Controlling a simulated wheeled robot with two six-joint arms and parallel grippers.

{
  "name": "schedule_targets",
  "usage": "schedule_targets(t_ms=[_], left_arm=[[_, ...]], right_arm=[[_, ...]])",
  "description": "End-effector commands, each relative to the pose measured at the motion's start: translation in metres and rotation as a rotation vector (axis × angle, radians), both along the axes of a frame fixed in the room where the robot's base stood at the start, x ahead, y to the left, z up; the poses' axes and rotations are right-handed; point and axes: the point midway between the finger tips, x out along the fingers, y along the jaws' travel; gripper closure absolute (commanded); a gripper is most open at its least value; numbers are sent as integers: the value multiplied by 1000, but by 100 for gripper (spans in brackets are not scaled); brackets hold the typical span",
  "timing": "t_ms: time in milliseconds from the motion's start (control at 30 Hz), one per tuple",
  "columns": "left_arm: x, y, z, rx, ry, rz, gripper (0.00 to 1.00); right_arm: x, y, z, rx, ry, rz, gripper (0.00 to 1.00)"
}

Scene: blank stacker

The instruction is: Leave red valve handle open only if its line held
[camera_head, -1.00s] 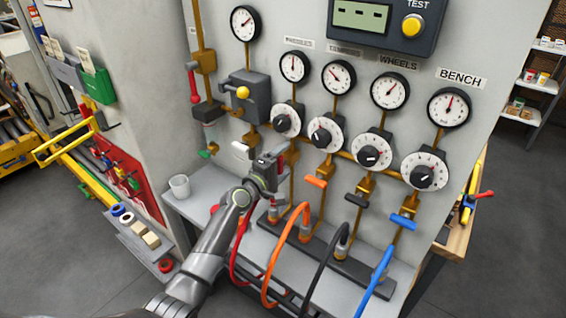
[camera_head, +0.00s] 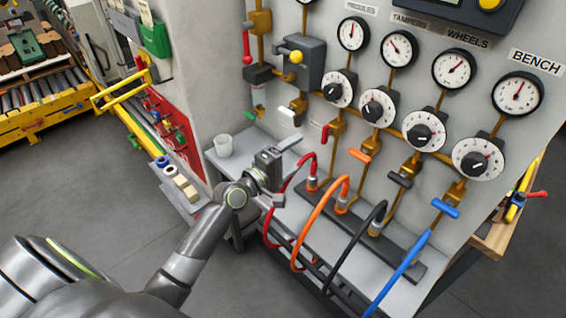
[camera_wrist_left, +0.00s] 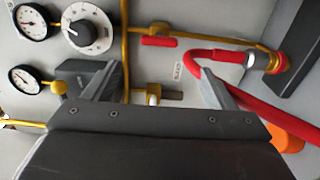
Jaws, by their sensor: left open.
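The red hose (camera_head: 310,160) leaves the line's lower fitting. My left gripper (camera_head: 288,165) is open and empty, below and left of the red handle and apart from it. In the left wrist view its fingers (camera_wrist_left: 160,85) are spread, the red hose near one tip.
Orange (camera_head: 360,155), black (camera_head: 400,179) and blue (camera_head: 446,208) handles stand to the right, their hoses over the grey shelf. A yellow button box (camera_head: 303,62) and white handle (camera_head: 290,117) are on the left. A cup (camera_head: 223,146) stands on the shelf's left end.

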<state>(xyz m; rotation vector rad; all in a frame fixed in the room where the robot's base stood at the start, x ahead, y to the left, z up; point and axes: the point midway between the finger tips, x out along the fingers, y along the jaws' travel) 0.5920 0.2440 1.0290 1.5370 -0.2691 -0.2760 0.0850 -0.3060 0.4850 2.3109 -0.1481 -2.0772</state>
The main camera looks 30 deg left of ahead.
Motion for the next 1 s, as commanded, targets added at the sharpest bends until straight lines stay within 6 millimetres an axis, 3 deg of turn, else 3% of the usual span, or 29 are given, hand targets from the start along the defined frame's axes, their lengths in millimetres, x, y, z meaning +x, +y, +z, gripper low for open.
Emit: schedule_targets(t_ms=[100, 267, 833, 1000], left_arm=[[-18, 7, -1, 3, 0, 1, 22], [-30, 11, 0, 1, 0, 0, 22], [-32, 11, 0, 3, 1, -1, 22], [-56, 1, -23, 169, 47, -37, 22]], right_arm=[[0, 0, -3, 0, 0, 0, 64], [0, 0, -4, 0, 0, 0, 64], [0, 0, -4, 0, 0, 0, 64], [0, 0, -4, 0, 0, 0, 64]])
